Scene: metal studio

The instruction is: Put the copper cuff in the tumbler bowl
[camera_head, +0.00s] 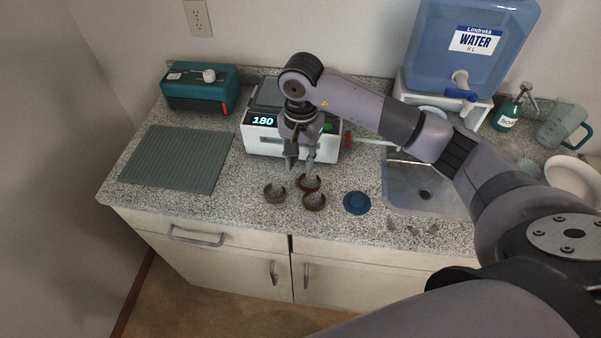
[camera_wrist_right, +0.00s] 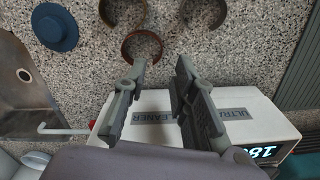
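Three open-ended cuffs lie on the speckled counter. The reddish copper-coloured cuff (camera_head: 309,184) is closest to the cleaner; it also shows in the right wrist view (camera_wrist_right: 143,34). A darker brown cuff (camera_head: 314,202) and a grey-brown cuff (camera_head: 275,194) lie in front of it. My right gripper (camera_head: 300,164) is just behind the copper-coloured cuff, pointing down. In the right wrist view its fingers (camera_wrist_right: 161,68) are apart with nothing between them. A pale bowl (camera_head: 574,180) stands at the far right; I cannot tell whether it is the tumbler bowl. My left gripper is out of view.
The white ultrasonic cleaner (camera_head: 256,137) stands behind the cuffs, under my right arm. A blue round lid-like piece (camera_head: 357,203) lies to their right, before the sink (camera_head: 400,178). A ribbed mat (camera_head: 178,160) and teal machine (camera_head: 200,91) are left. A water tank (camera_head: 465,75) stands behind.

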